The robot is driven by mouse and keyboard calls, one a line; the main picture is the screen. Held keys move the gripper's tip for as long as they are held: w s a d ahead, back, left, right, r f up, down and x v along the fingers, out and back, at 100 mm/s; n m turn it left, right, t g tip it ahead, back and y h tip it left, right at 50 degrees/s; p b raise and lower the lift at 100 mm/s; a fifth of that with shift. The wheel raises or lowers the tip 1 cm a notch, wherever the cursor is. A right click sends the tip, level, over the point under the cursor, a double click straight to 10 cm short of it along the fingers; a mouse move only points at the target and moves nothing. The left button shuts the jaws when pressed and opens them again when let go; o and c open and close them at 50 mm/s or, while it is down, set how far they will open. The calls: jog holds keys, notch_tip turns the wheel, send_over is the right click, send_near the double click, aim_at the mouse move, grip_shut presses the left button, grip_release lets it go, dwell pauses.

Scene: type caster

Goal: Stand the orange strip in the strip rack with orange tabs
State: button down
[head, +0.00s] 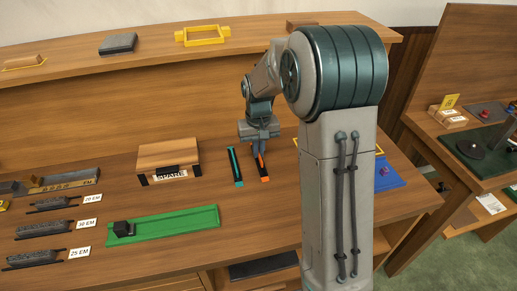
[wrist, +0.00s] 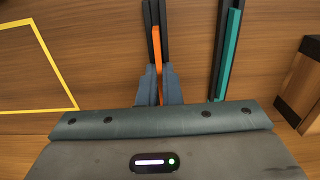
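My gripper (head: 261,147) points down at the table, right of the strip rack with teal on it (head: 237,168). In the wrist view my gripper's blue-grey fingers (wrist: 159,88) are close together on either side of the thin orange strip (wrist: 157,60). The strip runs lengthwise between them. Dark bars (wrist: 147,18) lie along both sides of its far part, seemingly the strip rack with orange tabs. An orange end shows below the gripper in the head view (head: 265,179). I cannot tell whether the strip is seated in the rack; the fingers hide part of it.
The teal strip (wrist: 232,55) lies along its dark rack to the right in the wrist view. A wooden box labelled SPARE (head: 168,160) stands to the left. A green tray with a black block (head: 178,222) lies in front. A yellow outline (wrist: 52,58) marks the table.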

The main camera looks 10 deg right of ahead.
jog(key=shift+f, duration=0.25)
dwell(0.5)
jog(key=c, duration=1.5)
grip_release()
jog(key=shift+c, duration=0.2)
jog(key=shift+r, duration=0.1)
jog(key=shift+r+p, duration=1.65)
jog(key=shift+r, duration=0.75)
jog(key=shift+s+r, duration=0.2)
jog(key=shift+r, duration=0.05)
jog(key=s+r+t, duration=0.1)
jog(key=s+r, duration=0.3)
jog(key=s, duration=0.8)
jog(key=s+r+t, duration=0.2)
jog(key=s+r, duration=0.1)
jog(key=s, duration=0.9)
jog(key=shift+r, duration=0.4)
